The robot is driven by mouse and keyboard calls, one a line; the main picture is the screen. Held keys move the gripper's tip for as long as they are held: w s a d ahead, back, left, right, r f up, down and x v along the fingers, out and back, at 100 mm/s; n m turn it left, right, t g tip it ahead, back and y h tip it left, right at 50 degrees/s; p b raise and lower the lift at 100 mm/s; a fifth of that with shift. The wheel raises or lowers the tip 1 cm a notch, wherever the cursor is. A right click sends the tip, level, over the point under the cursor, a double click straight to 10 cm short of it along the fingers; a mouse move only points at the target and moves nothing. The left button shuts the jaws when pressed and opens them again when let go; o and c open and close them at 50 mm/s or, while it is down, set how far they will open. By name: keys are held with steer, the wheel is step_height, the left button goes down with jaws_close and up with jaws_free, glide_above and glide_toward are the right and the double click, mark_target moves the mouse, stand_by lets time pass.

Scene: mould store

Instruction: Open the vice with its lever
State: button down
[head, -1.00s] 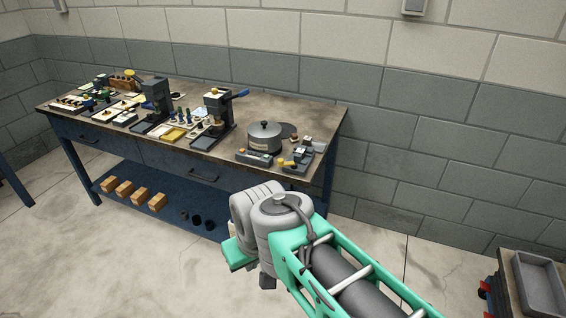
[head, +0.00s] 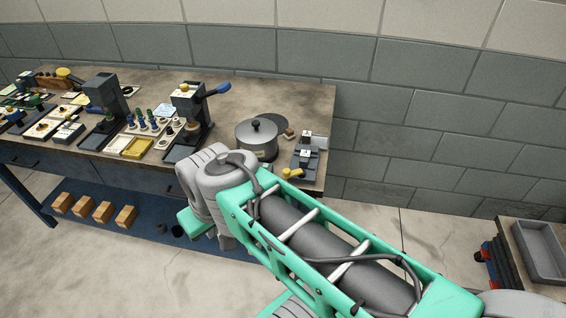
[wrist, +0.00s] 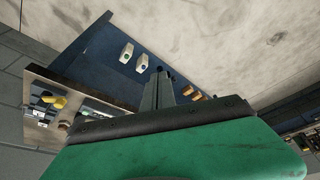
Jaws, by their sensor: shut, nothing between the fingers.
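The vice (head: 306,160) is a small grey block-like device at the right end of the bench top, beside the pot. A short yellow lever (head: 291,173) sticks out at its near left side, just beyond my arm. In the wrist view, a yellow piece that looks like this lever (wrist: 54,101) shows at the left, by grey parts of the vice (wrist: 40,112). My gripper (wrist: 160,78) shows in the wrist view as dark fingers close together, shut and empty, apart from the vice. In the head view my arm hides the fingers. I cannot tell how wide the vice jaws stand.
A lidded grey pot (head: 257,140) stands left of the vice. Two dark presses, one with a blue-handled lever (head: 218,89), and trays crowd the bench (head: 300,100) further left. Wooden blocks (head: 126,216) lie on the lower shelf. A cart with a grey tray (head: 540,250) stands at right.

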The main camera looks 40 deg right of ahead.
steer(key=w+d+r+n+y, duration=0.1)
steer(key=w+d+n, duration=0.25)
steer(key=d, duration=0.45)
steer(key=w+d+n+y, duration=0.15)
steer(key=d+n, duration=0.25)
steer(key=d, duration=0.4)
steer(key=s+d+n+t, duration=0.2)
steer(key=s+d+n, duration=0.5)
steer(key=d, duration=0.8)
steer(key=s+y, duration=0.1)
steer(key=s, duration=0.1)
steer(key=shift+s+d+r+t, duration=0.3)
steer(key=shift+s+d+r, duration=0.05)
steer(key=p, duration=0.3)
glide_toward(296, 173)
steer(key=shift+w+a+f, duration=0.45)
steer(key=shift+a+f, duration=0.35)
steer(key=shift+a, duration=0.05)
steer(key=shift+w+a+f, duration=0.45)
steer(key=shift+a+f, duration=0.35)
steer(key=shift+a, duration=0.05)
steer(key=shift+w+a+f, duration=0.45)
steer(key=shift+a+f, duration=0.35)
steer(key=shift+a, duration=0.1)
